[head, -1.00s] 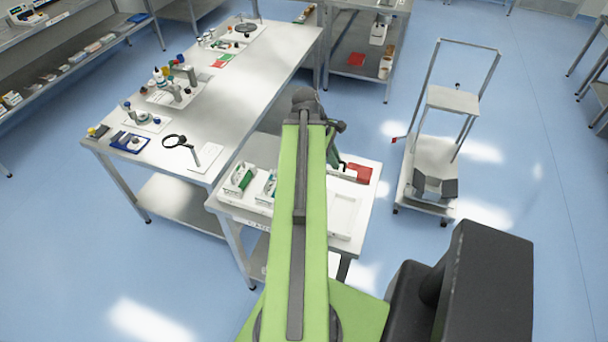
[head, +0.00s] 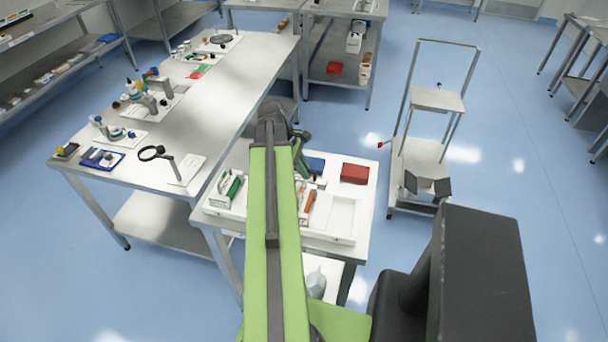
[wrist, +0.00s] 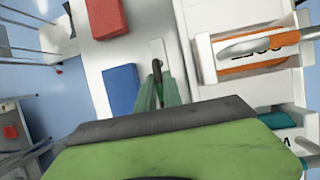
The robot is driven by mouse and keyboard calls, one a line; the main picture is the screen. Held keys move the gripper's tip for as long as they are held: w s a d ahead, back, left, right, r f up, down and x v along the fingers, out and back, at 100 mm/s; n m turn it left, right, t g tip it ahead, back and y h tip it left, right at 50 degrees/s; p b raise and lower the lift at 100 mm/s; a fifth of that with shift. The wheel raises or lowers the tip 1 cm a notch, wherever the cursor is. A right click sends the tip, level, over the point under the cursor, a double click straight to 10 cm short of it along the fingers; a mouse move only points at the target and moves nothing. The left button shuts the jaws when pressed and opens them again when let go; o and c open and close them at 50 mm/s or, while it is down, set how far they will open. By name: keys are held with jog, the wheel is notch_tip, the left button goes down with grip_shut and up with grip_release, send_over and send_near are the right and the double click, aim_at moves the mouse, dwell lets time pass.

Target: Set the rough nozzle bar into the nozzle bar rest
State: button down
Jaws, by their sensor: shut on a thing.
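My gripper (head: 303,162) is over the white-topped side table (head: 362,232), beyond my green arm. In the wrist view my gripper (wrist: 159,88) has its green fingers close together on a thin dark piece (wrist: 157,69). Whether this is the rough nozzle bar I cannot tell. A white fixture (wrist: 207,62) is right of the fingers in the wrist view. A grey, elongated piece (wrist: 250,46) lies there against an orange part (wrist: 262,62). The orange part also shows in the head view (head: 308,203). I cannot tell which fixture is the nozzle bar rest.
A red block (head: 355,173) and a blue block (head: 316,166) lie at the table's back. A green part (head: 234,188) sits in a white holder at left. A shallow white tray (head: 343,213) looks empty. A long workbench (head: 215,103) stands left, a trolley (head: 417,165) right.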

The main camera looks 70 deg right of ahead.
jog(key=shift+w+a, duration=0.1)
jog(key=shift+w, duration=0.05)
jog(key=c, duration=1.9)
grip_release()
jog(key=shift+f, duration=0.1)
jog(key=shift+c, duration=0.2)
jog(key=o, duration=0.4)
jog(key=shift+o, duration=0.2)
jog(key=shift+r, duration=0.45)
jog(key=p+v, duration=1.1)
jog(key=shift+r, duration=0.25)
jog(key=shift+w, duration=0.15)
